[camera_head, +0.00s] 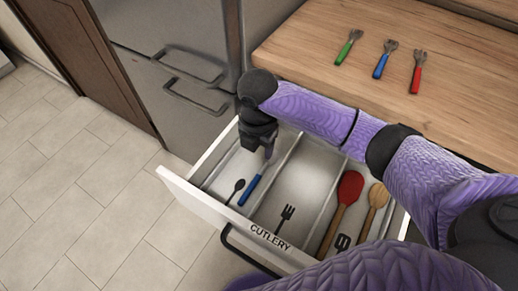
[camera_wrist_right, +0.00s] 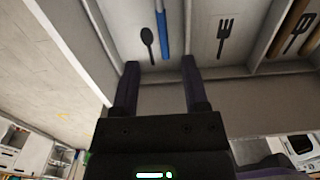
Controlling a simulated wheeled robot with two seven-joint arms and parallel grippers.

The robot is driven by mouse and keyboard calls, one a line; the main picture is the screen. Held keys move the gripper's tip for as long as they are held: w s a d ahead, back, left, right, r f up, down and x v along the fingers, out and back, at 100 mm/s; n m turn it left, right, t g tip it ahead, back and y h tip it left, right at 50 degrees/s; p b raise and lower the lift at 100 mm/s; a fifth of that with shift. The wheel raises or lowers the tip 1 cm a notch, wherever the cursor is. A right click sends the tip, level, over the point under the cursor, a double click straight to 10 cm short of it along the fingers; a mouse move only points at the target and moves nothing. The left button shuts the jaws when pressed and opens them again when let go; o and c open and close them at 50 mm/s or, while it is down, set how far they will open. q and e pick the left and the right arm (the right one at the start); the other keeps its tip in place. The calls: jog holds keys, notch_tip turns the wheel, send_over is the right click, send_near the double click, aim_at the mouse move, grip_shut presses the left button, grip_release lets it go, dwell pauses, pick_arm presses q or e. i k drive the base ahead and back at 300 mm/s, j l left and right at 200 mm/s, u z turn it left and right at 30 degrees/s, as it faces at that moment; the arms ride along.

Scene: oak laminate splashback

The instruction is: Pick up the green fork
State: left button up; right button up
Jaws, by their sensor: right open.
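The green fork (camera_head: 348,46) lies on the wooden counter at the top of the head view, leftmost of three forks, with its metal tines pointing up and right. My right gripper (camera_head: 268,152) is over the left compartment of the open drawer, well below and left of the green fork in the picture. In the right wrist view its two fingers (camera_wrist_right: 160,80) stand apart with nothing between them. The green fork is not visible in the wrist view. My left gripper is not in view.
A blue fork (camera_head: 380,65) and a red fork (camera_head: 416,75) lie right of it. The open drawer (camera_head: 196,203) labelled CUTLERY holds a blue-handled utensil (camera_head: 249,190), a red spoon (camera_head: 341,205) and a wooden spoon (camera_head: 371,208). The counter (camera_head: 320,75) around the forks is clear.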

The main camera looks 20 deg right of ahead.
aim_at(354, 37)
jog(key=z, duration=1.3)
jog(key=k, duration=0.5)
